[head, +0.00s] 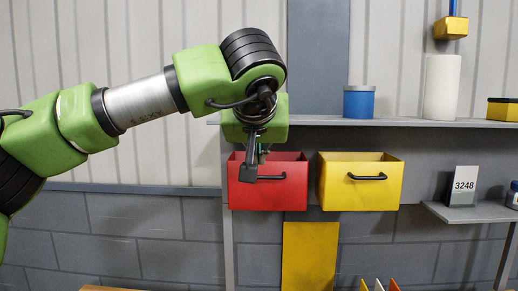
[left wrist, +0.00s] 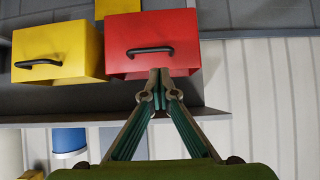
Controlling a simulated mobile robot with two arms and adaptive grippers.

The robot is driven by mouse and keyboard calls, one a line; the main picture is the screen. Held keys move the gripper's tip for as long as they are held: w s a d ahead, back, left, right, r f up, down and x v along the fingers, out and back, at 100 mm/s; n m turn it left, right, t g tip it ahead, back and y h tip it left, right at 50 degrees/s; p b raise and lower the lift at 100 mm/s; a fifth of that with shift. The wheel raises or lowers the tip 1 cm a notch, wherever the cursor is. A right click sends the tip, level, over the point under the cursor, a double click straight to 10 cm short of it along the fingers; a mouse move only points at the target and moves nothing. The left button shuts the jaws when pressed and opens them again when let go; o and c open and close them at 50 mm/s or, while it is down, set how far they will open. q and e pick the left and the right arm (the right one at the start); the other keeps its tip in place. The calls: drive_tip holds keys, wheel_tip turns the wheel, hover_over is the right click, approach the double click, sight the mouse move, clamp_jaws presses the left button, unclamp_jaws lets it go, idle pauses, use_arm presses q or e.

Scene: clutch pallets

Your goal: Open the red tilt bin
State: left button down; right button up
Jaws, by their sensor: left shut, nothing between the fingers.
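The red tilt bin (head: 268,195) hangs under the grey shelf in the head view, with a black bar handle on its front. Its front face stands roughly upright. It also shows in the left wrist view (left wrist: 178,32), upside down, with its handle (left wrist: 150,50) in plain sight. My left gripper (head: 262,158) is in front of the red bin, partly covering its front and handle in the head view. In the left wrist view its fingertips (left wrist: 160,72) are together and empty, close to the bin's edge near the handle. I cannot tell whether they touch it. My right gripper is not in view.
A yellow bin (head: 360,190) hangs just right of the red one. The shelf (head: 400,122) above carries a blue can (head: 358,102), a white cylinder (head: 441,87) and a yellow box (head: 502,109). A "3248" card (head: 463,184) stands on a lower ledge at right.

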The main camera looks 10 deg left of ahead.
sight(260, 174)
use_arm(q)
drive_tip(key=p+x, duration=0.1)
drive_tip(key=x, duration=0.5)
drive_tip(key=shift+w+a, duration=0.1)
drive_tip(key=shift+w, duration=0.1)
drive_tip(key=shift+w+f+p, duration=0.15)
drive_tip(key=shift+f+p, duration=0.1)
drive_tip(key=shift+p, duration=0.05)
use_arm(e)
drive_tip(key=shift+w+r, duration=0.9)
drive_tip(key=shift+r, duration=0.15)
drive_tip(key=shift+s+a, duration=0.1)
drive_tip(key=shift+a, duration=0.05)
